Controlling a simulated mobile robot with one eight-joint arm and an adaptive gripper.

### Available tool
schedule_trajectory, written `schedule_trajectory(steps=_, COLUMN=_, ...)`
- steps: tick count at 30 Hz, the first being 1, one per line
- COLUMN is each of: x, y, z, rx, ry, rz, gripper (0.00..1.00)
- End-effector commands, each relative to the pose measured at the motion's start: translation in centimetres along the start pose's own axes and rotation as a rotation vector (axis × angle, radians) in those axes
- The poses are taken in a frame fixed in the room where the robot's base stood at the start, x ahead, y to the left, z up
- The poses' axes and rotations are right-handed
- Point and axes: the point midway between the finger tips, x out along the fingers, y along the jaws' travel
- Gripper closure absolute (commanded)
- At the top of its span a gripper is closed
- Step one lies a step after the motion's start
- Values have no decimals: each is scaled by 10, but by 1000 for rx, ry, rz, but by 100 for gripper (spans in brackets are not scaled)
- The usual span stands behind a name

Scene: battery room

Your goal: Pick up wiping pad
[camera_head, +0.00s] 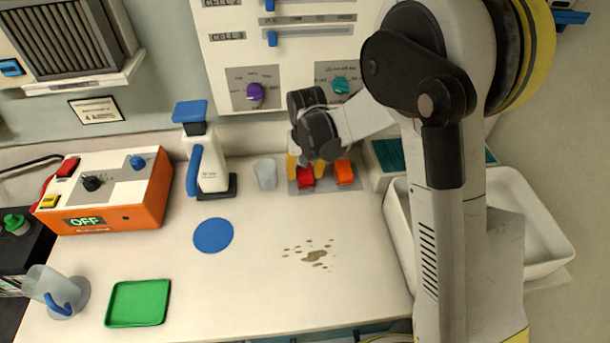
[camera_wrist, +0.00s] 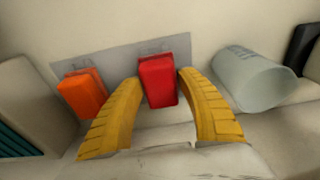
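Two small pads, one red (camera_head: 305,178) and one orange (camera_head: 344,172), sit side by side on a grey labelled plate (camera_head: 329,190) at the back of the bench. I cannot tell from the labels which one is the wiping pad. In the wrist view the red pad (camera_wrist: 158,82) is in the middle and the orange pad (camera_wrist: 83,93) is to its left. My gripper (camera_head: 306,168) has its yellow fingers spread, with one tip on each side of the red pad. In the wrist view my gripper (camera_wrist: 161,80) looks open, its tips close to the pad's sides.
A clear cup (camera_head: 265,173) stands just left of the plate, and a white and blue bottle-like device (camera_head: 208,160) beyond it. A white tray (camera_head: 541,200) is at the right. A brown spill (camera_head: 314,256) marks the bench. A green tray (camera_head: 138,303) lies front left.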

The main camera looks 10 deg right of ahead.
Motion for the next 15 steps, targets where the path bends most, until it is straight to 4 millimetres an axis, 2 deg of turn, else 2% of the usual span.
schedule_trajectory(steps=1, x=0, y=0, z=0, rx=0, ry=0, rz=0, gripper=72)
schedule_trajectory(steps=3, x=0, y=0, z=0, rx=0, ry=0, rz=0, gripper=94)
schedule_trajectory(steps=15, x=-1, y=0, z=0, rx=0, ry=0, rz=0, gripper=94)
